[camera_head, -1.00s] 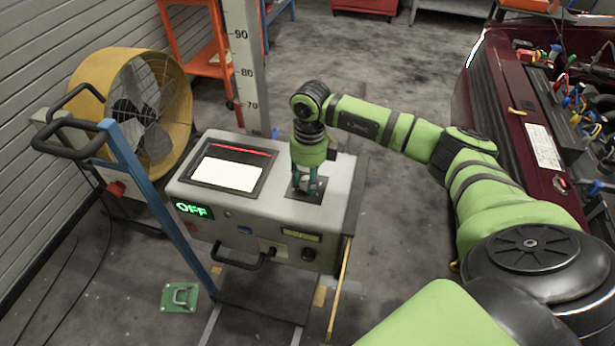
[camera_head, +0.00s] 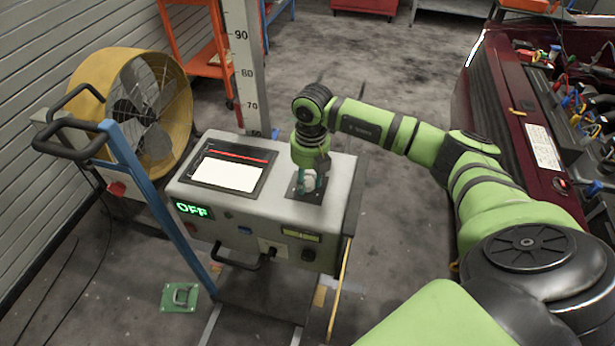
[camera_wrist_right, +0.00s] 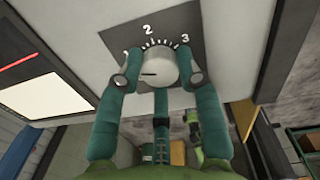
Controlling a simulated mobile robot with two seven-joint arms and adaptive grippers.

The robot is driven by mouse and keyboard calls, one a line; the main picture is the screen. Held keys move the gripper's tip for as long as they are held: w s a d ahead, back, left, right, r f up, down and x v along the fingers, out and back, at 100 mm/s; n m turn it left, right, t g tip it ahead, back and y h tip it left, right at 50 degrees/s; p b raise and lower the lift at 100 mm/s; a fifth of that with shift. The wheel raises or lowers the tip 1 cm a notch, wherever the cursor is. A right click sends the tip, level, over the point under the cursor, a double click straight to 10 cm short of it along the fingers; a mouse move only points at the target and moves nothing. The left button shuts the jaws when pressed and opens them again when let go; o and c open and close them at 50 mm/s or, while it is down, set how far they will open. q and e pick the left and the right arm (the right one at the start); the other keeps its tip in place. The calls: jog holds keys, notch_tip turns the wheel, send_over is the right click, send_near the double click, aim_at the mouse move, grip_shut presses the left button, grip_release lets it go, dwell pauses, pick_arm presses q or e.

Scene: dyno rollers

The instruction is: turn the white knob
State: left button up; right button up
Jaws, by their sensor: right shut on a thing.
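The white knob (camera_wrist_right: 158,66) sits on a dark square plate (camera_wrist_right: 185,22) marked with a tick scale and the numbers 1, 2 and 3. A dark pointer line on the knob points left, toward the 1 side. In the head view the knob (camera_head: 308,184) shows on top of the grey console. My right gripper (camera_wrist_right: 160,78) is shut on the knob, with one teal finger on each side of it. In the head view my right gripper (camera_head: 307,181) reaches down over the plate. My left gripper is not in view.
The grey console (camera_head: 343,190) has a light screen (camera_head: 228,174) and a green OFF display (camera_head: 193,210). A yellow fan (camera_head: 95,85) and blue cart frame (camera_head: 150,190) stand left. A dark red car (camera_head: 500,110) stands right.

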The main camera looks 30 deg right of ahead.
aim_at(308, 183)
jog(key=m, duration=0.5)
jog(key=shift+m+p, duration=0.3)
jog(key=shift+p, duration=0.1)
jog(key=m+p, duration=0.1)
jog(key=m, duration=0.4)
jog(key=shift+a, duration=0.1)
jog(key=shift+m, duration=0.3)
jog(key=o, duration=1.2)
jog(key=shift+c, duration=0.2)
jog(key=shift+r, duration=0.55)
notch_tip(308, 183, up, 11)
jog(key=shift+s, duration=0.3)
